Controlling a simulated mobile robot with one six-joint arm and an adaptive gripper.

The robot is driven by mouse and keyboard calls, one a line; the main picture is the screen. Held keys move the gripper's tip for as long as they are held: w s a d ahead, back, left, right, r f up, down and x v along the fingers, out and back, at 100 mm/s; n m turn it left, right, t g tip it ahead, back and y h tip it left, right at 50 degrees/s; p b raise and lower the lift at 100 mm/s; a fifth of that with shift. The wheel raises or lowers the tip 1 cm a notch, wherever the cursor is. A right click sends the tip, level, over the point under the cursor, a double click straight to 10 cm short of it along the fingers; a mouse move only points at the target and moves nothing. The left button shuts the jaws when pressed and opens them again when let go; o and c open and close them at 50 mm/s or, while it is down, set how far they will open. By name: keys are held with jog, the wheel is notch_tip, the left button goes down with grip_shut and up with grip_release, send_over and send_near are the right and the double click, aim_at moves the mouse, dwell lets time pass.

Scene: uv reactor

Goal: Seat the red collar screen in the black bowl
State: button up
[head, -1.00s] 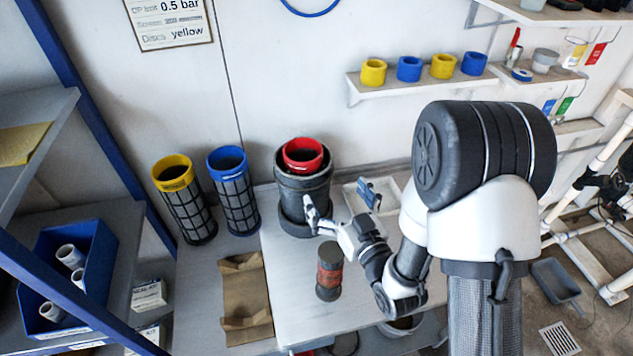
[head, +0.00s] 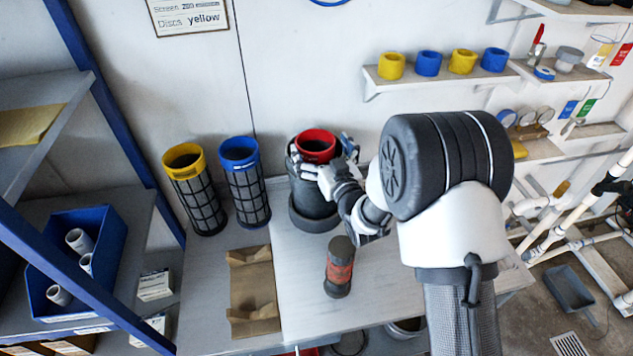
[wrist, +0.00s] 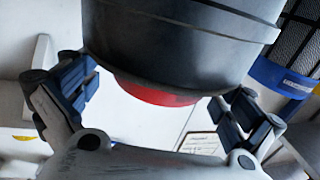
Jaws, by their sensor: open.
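The red collar screen (head: 317,140) stands in the black bowl (head: 313,197), its red ring showing above the bowl's dark rim. Its body below the ring is hidden in the bowl. My gripper (head: 322,153) is open at the bowl's mouth, one finger on each side of the red ring. In the wrist view, the fingers (wrist: 160,98) are spread wide. The red ring (wrist: 152,94) shows between them beside the bowl's wall (wrist: 180,45), with visible gaps to the fingers. How deep the screen sits, I cannot tell.
A yellow collar screen (head: 194,190) and a blue collar screen (head: 245,182) stand left of the bowl. A dark cylinder with a red band (head: 339,267) stands in front. Brown paper (head: 253,290) lies on the bench. A wall shelf (head: 440,80) holds yellow and blue rings.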

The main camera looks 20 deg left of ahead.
jog(key=shift+w+a+f, duration=0.35)
jog(key=shift+w+a, duration=0.2)
jog(key=shift+w, duration=0.1)
jog(key=shift+s+a+f, duration=0.1)
jog(key=shift+s+a, duration=0.05)
jog(key=c, duration=2)
